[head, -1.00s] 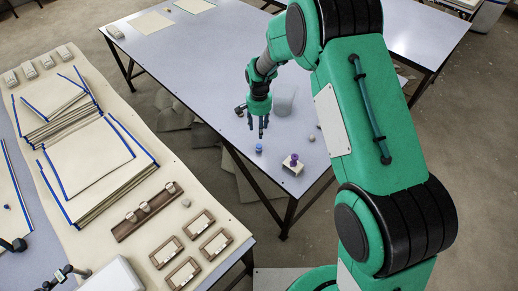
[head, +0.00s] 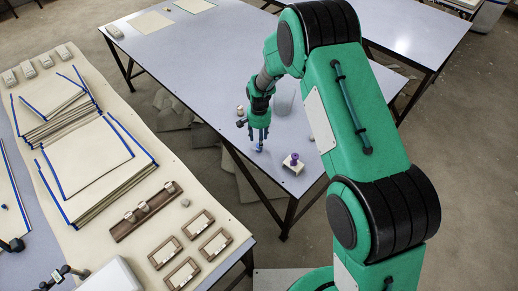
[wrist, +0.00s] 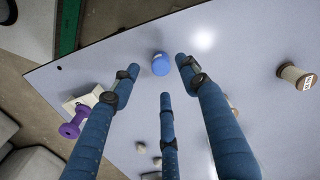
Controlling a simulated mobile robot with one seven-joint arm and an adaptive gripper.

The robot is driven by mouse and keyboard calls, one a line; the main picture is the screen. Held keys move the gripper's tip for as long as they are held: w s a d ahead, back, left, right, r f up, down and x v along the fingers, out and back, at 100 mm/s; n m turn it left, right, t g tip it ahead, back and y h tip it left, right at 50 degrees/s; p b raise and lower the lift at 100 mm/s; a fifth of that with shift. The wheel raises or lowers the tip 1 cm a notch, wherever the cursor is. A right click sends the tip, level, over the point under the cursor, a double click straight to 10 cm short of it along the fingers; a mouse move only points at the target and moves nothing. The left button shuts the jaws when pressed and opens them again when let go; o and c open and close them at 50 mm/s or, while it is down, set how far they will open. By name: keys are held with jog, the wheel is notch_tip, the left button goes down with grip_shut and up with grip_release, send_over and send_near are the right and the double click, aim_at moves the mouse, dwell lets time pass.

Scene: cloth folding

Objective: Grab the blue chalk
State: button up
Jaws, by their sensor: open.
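The blue chalk (wrist: 161,64) stands on the pale table near its edge. In the wrist view it lies between and just beyond the tips of my gripper's fingers. My gripper (head: 259,138) hangs over the near part of the table, pointing down, and its fingers mostly hide the chalk (head: 259,149) in the head view. The gripper's blue fingers also show in the wrist view (wrist: 160,80), spread apart with nothing between them. I cannot tell whether any finger touches the chalk.
A purple knobbed object (head: 293,160) on a cream block stands to the right of the chalk. A wooden spool (wrist: 296,76) stands on the table. The table edge (head: 236,155) is close by. A second table (head: 90,215) with stacked cloth stands at left.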

jog(key=shift+f, duration=0.15)
jog(key=shift+w+f+b, duration=0.1)
jog(key=shift+f+b, duration=0.55)
jog(key=shift+f, duration=1.9)
jog(key=shift+c, duration=0.6)
grip_shut()
